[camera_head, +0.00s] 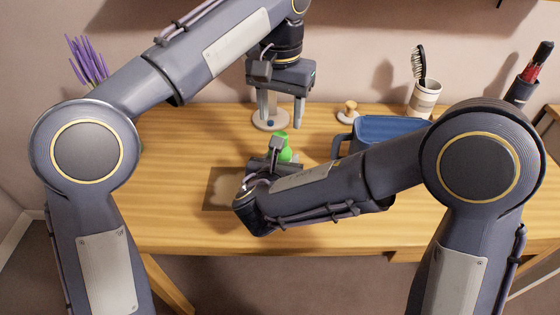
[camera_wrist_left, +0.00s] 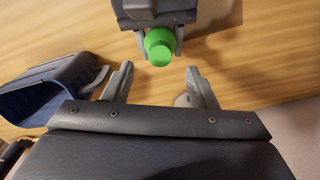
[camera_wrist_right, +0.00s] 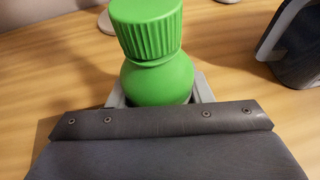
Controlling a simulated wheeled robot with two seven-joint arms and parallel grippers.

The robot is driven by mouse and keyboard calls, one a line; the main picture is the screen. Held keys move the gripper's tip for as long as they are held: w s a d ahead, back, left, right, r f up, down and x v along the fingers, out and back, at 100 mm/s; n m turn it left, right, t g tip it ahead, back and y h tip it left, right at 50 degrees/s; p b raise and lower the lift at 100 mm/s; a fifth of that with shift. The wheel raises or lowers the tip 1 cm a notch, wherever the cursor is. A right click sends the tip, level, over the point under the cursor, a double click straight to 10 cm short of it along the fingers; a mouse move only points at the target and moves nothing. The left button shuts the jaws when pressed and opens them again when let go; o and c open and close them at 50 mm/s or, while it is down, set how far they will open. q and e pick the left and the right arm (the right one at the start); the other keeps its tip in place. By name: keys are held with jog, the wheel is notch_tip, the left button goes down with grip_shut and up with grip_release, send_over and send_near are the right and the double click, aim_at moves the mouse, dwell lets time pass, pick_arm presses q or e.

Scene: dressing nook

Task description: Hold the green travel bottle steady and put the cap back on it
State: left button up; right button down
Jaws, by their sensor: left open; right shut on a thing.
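The green travel bottle (camera_head: 284,153) stands upright on the table; its round body (camera_wrist_right: 157,78) fills the middle of the right wrist view. A ribbed green cap (camera_wrist_right: 147,30) sits on top of it, and also shows from above in the left wrist view (camera_wrist_left: 159,46). Whether it is fully seated I cannot tell. My right gripper (camera_wrist_right: 160,94) is shut on the bottle's body from the near side. My left gripper (camera_head: 281,116) is open and empty, pointing down above and behind the bottle; its fingers (camera_wrist_left: 159,72) are apart from the cap.
A blue bin (camera_head: 395,127) stands right of the bottle. Behind are a round pale dish (camera_head: 262,125), a small knobbed object (camera_head: 348,111), a cup (camera_head: 424,100) with a brush and a dark holder (camera_head: 521,90).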

pick_arm(q)
jog(key=shift+r, duration=1.4)
pick_arm(e)
jog(key=c, duration=0.6)
grip_release()
jog(key=shift+c, duration=0.2)
pick_arm(q)
jog(key=shift+r+p, duration=0.5)
jog(key=shift+p, duration=0.05)
pick_arm(e)
jog(key=v, duration=0.7)
jog(key=shift+s+a+r, duration=0.1)
jog(key=shift+s+r, duration=0.15)
jog(key=shift+s, duration=0.1)
jog(key=shift+f, duration=0.1)
